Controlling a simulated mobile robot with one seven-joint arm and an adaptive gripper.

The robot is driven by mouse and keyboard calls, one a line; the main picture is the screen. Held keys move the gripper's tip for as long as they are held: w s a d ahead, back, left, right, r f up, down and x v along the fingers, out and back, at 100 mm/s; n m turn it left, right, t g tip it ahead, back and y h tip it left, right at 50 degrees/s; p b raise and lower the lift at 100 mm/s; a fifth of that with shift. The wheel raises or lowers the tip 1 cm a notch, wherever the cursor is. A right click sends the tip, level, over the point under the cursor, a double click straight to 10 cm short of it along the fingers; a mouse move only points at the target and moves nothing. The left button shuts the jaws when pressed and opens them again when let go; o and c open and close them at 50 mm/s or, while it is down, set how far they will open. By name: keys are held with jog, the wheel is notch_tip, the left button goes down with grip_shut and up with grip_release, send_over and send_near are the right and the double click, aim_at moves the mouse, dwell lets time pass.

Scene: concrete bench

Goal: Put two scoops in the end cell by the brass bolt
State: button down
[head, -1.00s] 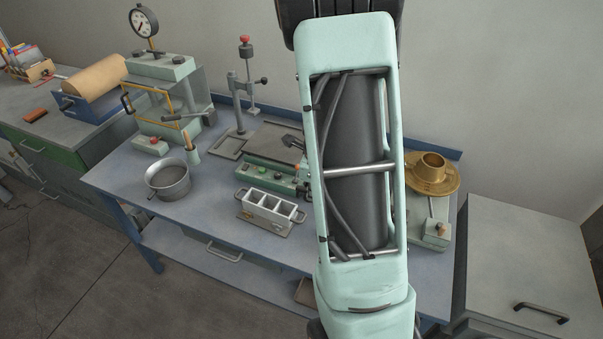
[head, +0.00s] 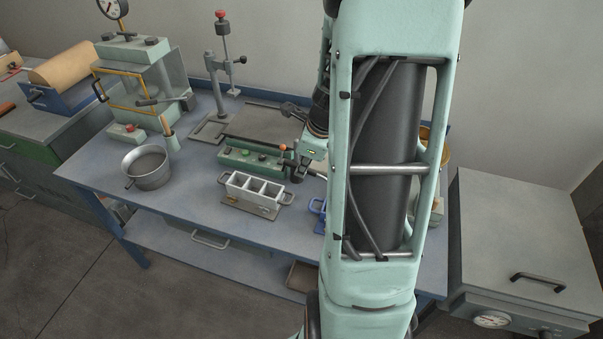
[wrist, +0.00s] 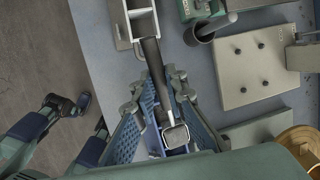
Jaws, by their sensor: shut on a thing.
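The pale metal mould (head: 231,193) with three open cells in a row and end handles stands on the blue bench in the head view. A small brass-coloured spot (head: 236,200) shows low on its front near the left end. Part of the mould (wrist: 137,22) shows at the top of the wrist view. My gripper (wrist: 164,93) has its blue mesh fingers shut on a dark-handled tool (wrist: 152,55) with a pale square end (wrist: 175,136), probably the scoop. The handle points toward the mould. I cannot see what the square end holds. The arm hides the gripper in the head view.
A grey pot (head: 147,180) stands left of the mould. The wrist view shows a holed grey plate (wrist: 258,85) and a brass part (wrist: 300,146). Bench front-left is clear.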

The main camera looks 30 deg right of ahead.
aim_at(315, 172)
jog(key=shift+s+d+f+t+y+b, duration=0.15)
jog(key=shift+s+d+t+y+b, duration=0.2)
jog(key=shift+b, duration=1.65)
jog(key=t+y+b, duration=0.1)
jog(key=b, duration=0.3)
jog(key=shift+s+d, duration=0.1)
jog(key=shift+d, duration=0.05)
jog(key=b, duration=0.2)
jog(key=s+d+t+y+b, duration=0.1)
jog(key=b, duration=0.1)
jog(key=shift+s+d+r+m, duration=0.1)
jog(key=shift+r+m, duration=0.15)
jog(key=shift+m, duration=0.05)
jog(key=s+t+y+b, duration=0.1)
jog(key=b, duration=0.1)
jog(key=d+t+y+b, duration=0.1)
jog(key=shift+s+d+r+b, duration=0.3)
jog(key=shift+s+r+b, duration=0.05)
jog(key=shift+b, duration=0.05)
jog(key=shift+s+d+r+m+t+y+b, duration=0.3)
jog(key=shift+s+d+r+t+y+b, duration=0.35)
jog(key=shift+t, duration=0.4)
jog(key=shift+w+a+f, duration=0.1)
jog(key=shift+a, duration=0.1)
